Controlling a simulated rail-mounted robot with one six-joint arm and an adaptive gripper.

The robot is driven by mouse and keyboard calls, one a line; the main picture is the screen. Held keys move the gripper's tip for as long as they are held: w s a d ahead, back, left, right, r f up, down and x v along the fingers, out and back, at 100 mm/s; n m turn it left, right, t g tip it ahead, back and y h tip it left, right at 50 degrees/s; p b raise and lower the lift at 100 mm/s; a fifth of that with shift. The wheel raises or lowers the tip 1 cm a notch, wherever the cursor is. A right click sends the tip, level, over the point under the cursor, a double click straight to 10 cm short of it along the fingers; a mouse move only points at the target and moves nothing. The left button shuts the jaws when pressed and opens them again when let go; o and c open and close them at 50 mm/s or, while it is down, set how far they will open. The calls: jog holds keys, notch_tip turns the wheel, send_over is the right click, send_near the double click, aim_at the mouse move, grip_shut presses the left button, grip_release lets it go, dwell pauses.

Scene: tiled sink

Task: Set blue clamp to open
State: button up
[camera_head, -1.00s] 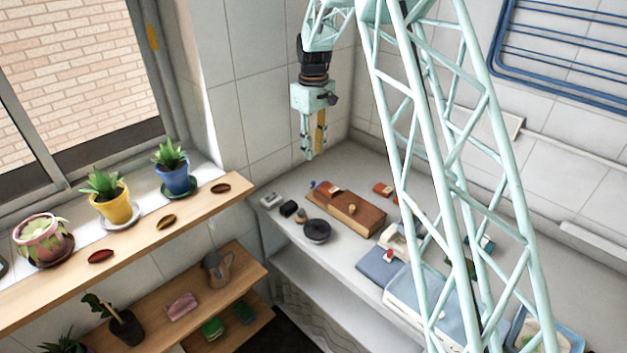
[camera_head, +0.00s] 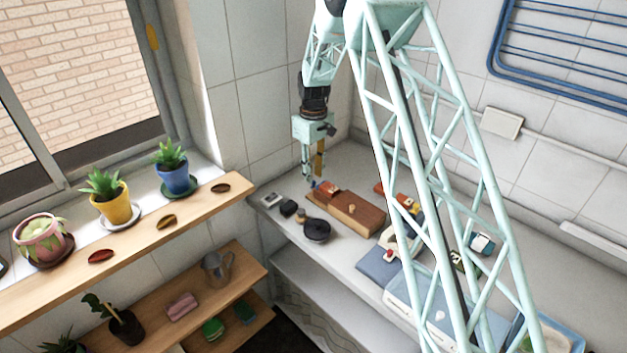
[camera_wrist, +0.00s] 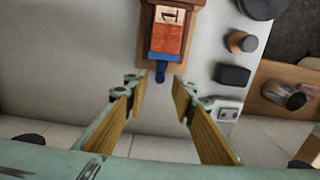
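The blue clamp (camera_wrist: 164,57) shows in the wrist view as a blue piece with a short blue tab, at the near end of a wooden board (camera_wrist: 196,18). An orange-red block (camera_wrist: 168,36) with a pale marked face sits just beyond it. In the head view, only a small blue spot of the clamp (camera_head: 313,184) shows at the board's left end. My gripper (camera_wrist: 158,92) is open and empty, its two wood-coloured fingers apart. The tab lies just ahead of the gap between the fingertips. In the head view, my gripper (camera_head: 311,178) hangs pointing down close to that end.
On the counter near the board are a dark round dish (camera_head: 316,230), a black block (camera_head: 288,208) and a pale small box (camera_head: 271,199). Tiled walls stand close behind. A wooden shelf (camera_head: 160,222) with potted plants is at left. A blue rack (camera_head: 560,75) hangs at upper right.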

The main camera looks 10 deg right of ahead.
jog(key=shift+f, duration=1.45)
jog(key=shift+c, duration=0.5)
grip_shut()
